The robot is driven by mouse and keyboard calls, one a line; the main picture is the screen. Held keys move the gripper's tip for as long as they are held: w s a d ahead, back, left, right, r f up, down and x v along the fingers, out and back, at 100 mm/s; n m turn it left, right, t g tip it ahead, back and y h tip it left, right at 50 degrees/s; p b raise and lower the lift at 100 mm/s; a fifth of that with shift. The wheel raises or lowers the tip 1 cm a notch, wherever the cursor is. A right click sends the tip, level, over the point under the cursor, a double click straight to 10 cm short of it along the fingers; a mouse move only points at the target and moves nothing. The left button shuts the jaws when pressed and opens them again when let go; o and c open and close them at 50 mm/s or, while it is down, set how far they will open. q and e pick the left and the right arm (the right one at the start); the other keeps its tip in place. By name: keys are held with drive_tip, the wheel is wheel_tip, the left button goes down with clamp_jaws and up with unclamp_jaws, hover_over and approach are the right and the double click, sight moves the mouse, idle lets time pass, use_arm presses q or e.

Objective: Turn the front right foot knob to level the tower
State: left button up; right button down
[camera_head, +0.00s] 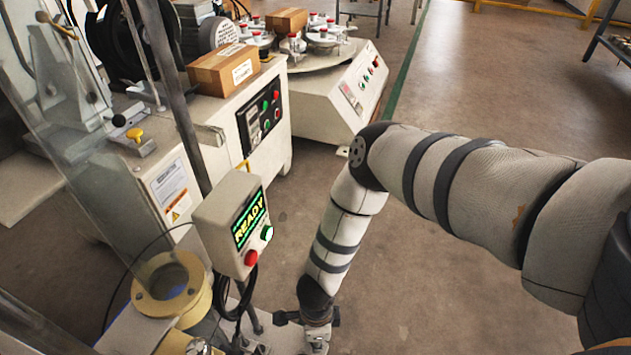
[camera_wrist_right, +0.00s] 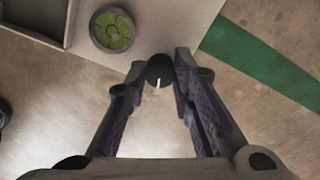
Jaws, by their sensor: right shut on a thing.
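In the right wrist view, a round black knob (camera_wrist_right: 160,70) with a white pointer line sits between the fingertips of my right gripper (camera_wrist_right: 160,76), which is shut on it. The white line points down in the picture, towards my palm. The knob is at the edge of a pale base plate (camera_wrist_right: 165,28). A round level with a green-yellow face (camera_wrist_right: 113,30) sits on that plate; its bubble is too small to read. In the head view, the clear tower (camera_head: 75,110) stands at the left, above a yellow ring (camera_head: 172,290). My left gripper is not in view.
A control box (camera_head: 222,218) showing READY, with a green and a red button, stands beside the tower, cables hanging below it. Benches with a cardboard box (camera_head: 223,70) and a round test machine (camera_head: 325,95) are behind.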

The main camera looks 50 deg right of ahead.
drive_tip(key=n+b, duration=0.1)
drive_tip(key=n, duration=0.3)
drive_tip(key=shift+n, duration=0.3)
drive_tip(key=n, duration=0.3)
drive_tip(key=shift+w+n+b, duration=0.1)
drive_tip(key=shift+n+b, duration=0.25)
drive_tip(key=shift+n, duration=0.05)
drive_tip(key=n, duration=0.3)
drive_tip(key=shift+n, duration=2.1)
drive_tip(key=c, duration=1.4)
unclamp_jaws()
drive_tip(key=shift+o, duration=0.2)
